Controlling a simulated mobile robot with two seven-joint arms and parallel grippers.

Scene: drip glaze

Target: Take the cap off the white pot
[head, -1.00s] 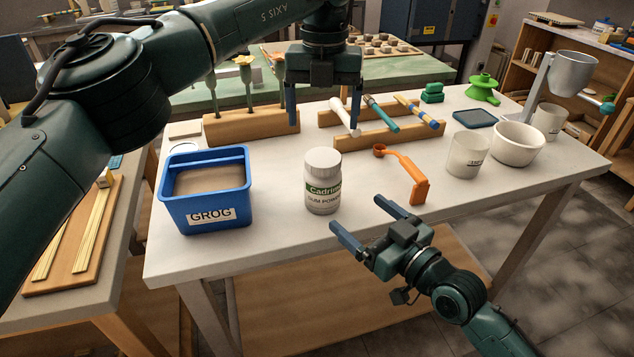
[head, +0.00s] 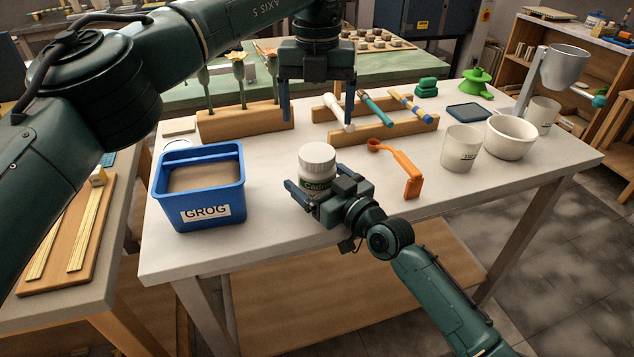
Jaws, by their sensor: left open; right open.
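The white pot (head: 317,183) with a green label stands upright on the white table. Its white ribbed cap (head: 317,157) is on top. My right gripper (head: 312,188) is open at the pot's near side, its fingers level with the pot's body. It hides the lower part of the pot, and I cannot tell whether the fingers touch it. My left gripper (head: 317,104) is open and empty, pointing down above and behind the pot, with its fingers in front of the wooden racks.
A blue GROG tub (head: 203,213) stands left of the pot. An orange scoop (head: 408,172) lies to the right, with a white beaker (head: 461,150) and a white bowl (head: 510,138) beyond. Wooden racks (head: 245,121) with tools stand behind.

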